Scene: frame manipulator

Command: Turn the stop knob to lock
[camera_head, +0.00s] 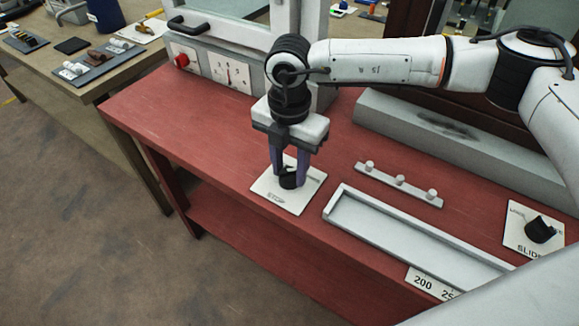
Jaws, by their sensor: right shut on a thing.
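The stop knob (289,181) is a black knob on a white plate (277,200) marked STOP, lying on the red bench top near its front edge. My right gripper (289,174) points straight down over it, its purple-grey fingers on both sides of the knob and shut on it. The fingers hide much of the knob, so its exact turn angle is hard to tell. My left gripper does not show.
A second black knob (540,229) sits on a SLIDE plate at the right. A grey tray (420,240) and a pegged bar (398,185) lie between. A red button (182,60) is on the back panel. The red bench's (190,125) left part is clear.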

